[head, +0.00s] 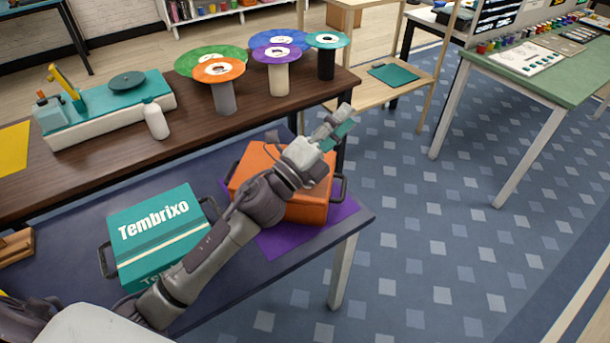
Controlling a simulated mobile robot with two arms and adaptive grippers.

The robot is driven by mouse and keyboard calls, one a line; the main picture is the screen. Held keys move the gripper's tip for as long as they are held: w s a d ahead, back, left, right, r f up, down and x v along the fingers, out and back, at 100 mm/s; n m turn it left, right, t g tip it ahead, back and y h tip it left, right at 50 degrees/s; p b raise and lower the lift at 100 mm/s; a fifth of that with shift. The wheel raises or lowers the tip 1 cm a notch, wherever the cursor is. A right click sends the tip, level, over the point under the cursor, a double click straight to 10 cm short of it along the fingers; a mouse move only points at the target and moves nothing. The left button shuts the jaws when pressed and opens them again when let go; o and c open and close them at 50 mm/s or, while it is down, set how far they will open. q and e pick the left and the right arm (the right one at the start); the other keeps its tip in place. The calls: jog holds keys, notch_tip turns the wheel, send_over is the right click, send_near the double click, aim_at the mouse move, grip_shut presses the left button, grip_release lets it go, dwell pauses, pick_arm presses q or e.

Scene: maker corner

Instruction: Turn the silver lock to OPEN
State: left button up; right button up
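No silver lock can be made out in the head view. An orange box (302,211) with dark side handles sits on a purple mat (290,236) on the dark blue table. A teal box (155,229) marked "Tembrixo" sits to its left, also with dark handles. My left gripper (340,127) is above the orange box's right back side, and my arm crosses in front of the box and hides part of it. A small teal patch shows at the fingers; I cannot tell what it is, or whether the fingers are open. My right gripper is out of view.
A wooden shelf (380,88) and a green-topped table (540,72) stand right. The tiled floor (450,255) at right is mostly clear.

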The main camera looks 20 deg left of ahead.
pick_arm(q)
jog(key=d+r+m+g+h, duration=0.1)
jog(key=d+m+g+h, duration=0.55)
jog(key=m+g, duration=0.6)
jog(key=w+a+f+m+g+y, duration=0.1)
jog(key=a+f+m+g+y, duration=0.25)
jog(key=a+m+y, duration=0.5)
jog(key=a+f+m+g+y, duration=0.3)
jog(key=a+f+m+y, duration=0.15)
jog(key=a, duration=0.65)
jog(key=shift+m+y, duration=0.25)
jog(key=shift+m, duration=0.2)
jog(key=x, duration=0.4)
jog(key=p+x, duration=0.1)
jog(key=x, duration=0.8)
jog(key=shift+w+d, duration=0.1)
jog(key=shift+w, duration=0.2)
jog(key=shift+r, duration=0.1)
grip_shut()
